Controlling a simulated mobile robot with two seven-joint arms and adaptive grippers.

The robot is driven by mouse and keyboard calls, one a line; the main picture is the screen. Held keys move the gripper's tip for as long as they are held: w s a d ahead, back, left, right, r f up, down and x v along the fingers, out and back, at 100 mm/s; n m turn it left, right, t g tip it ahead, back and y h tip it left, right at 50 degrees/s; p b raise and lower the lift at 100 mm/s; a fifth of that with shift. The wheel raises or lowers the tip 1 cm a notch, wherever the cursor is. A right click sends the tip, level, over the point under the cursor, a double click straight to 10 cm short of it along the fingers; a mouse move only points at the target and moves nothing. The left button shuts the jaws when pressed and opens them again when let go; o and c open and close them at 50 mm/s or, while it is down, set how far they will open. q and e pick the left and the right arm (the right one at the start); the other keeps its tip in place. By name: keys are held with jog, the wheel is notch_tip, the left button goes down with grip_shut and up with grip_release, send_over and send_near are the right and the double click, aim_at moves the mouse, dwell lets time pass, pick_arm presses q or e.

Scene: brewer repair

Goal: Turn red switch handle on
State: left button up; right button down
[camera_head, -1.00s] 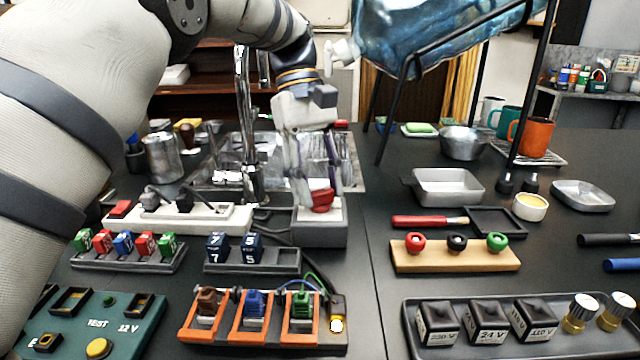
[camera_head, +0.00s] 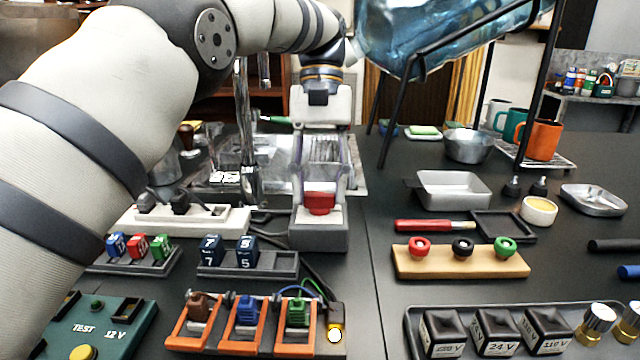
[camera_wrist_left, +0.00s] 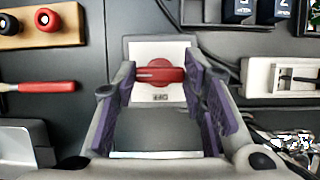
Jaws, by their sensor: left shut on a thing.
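The red switch handle (camera_head: 320,203) sits on a white plate on a grey switch box (camera_head: 318,238) behind the front rows of parts. In the left wrist view the red handle (camera_wrist_left: 160,73) lies crosswise, with small, apparently "OFF" lettering below it on the white plate (camera_wrist_left: 158,50). My left gripper (camera_head: 321,196) reaches down from above with a finger on each side of the handle. In the wrist view its purple-padded fingers (camera_wrist_left: 160,78) are shut on the handle's two ends. My right gripper is not in view.
A wooden board with knobs (camera_head: 460,264) and a red-handled tool (camera_head: 432,225) lie to the right. An orange-framed block row (camera_head: 185,343) stands in front.

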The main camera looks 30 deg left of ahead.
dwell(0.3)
pick_arm(q)
jog(key=o, duration=1.2)
jog(key=shift+c, duration=0.2)
